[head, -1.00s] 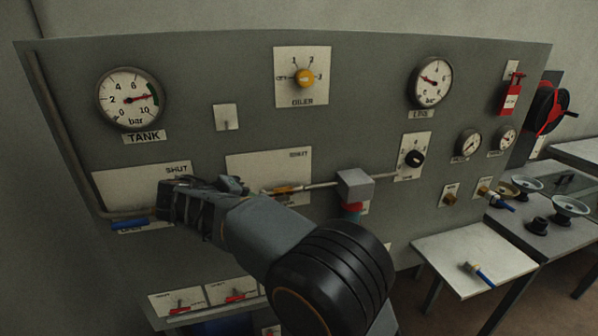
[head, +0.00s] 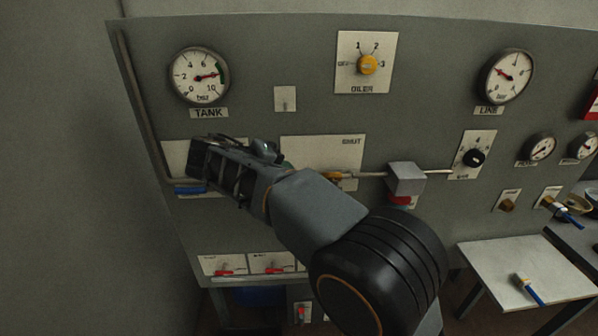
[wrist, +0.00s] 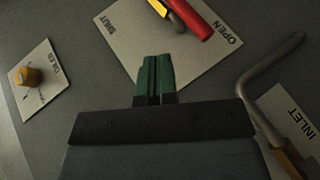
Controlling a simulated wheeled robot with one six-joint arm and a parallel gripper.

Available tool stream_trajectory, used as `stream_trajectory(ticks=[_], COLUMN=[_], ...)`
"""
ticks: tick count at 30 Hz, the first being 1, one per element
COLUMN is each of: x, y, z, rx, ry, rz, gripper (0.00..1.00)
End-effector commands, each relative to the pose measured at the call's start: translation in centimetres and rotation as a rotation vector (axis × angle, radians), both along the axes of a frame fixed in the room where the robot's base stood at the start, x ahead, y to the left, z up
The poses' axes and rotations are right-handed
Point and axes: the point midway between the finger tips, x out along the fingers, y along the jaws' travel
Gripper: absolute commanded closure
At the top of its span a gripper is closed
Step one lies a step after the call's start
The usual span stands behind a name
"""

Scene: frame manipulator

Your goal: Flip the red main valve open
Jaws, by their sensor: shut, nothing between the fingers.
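The red main valve handle (wrist: 196,18) shows at the top of the wrist view, cut off by the edge, with a yellow part beside it. It slants across a pale plate (wrist: 185,62) marked SHUT and OPEN, and its visible end lies near the OPEN label. In the head view the plate marked SHUT (head: 325,148) is partly behind my arm, which hides the red handle. My gripper (wrist: 157,60) has its green fingers together and empty, overlapping the plate's lower edge in the wrist view, visibly apart from the handle. In the head view my gripper (head: 205,165) covers much of the left plate.
A bent pipe (wrist: 262,75) and an INLET label (wrist: 300,122) are right of my fingers. The yellow oiler knob (wrist: 28,77) is at left. A grey box (head: 405,178) on the pipe and a blue lever (head: 190,189) protrude from the panel. A side table (head: 520,272) stands right.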

Motion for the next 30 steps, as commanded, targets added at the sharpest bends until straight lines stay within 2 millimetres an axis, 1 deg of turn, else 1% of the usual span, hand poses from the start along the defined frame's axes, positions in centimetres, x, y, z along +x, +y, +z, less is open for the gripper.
stream_trajectory(ticks=[1, 6, 12, 17, 28, 30], x=[-0.4, -1.7, -2.6, -2.8, -2.8, -2.5], y=[0.8, 2.8, 4.2, 4.5, 4.5, 4.9], z=[0.2, 1.3, 2.0, 2.3, 2.3, 2.0], rx=[0.002, 0.002, 0.000, 0.000, 0.000, 0.001], ry=[-0.002, -0.003, -0.001, -0.002, -0.002, 0.022], rz=[0.003, 0.000, -0.001, 0.000, 0.000, 0.043], gripper=[1.00, 1.00, 1.00, 1.00, 1.00, 1.00])
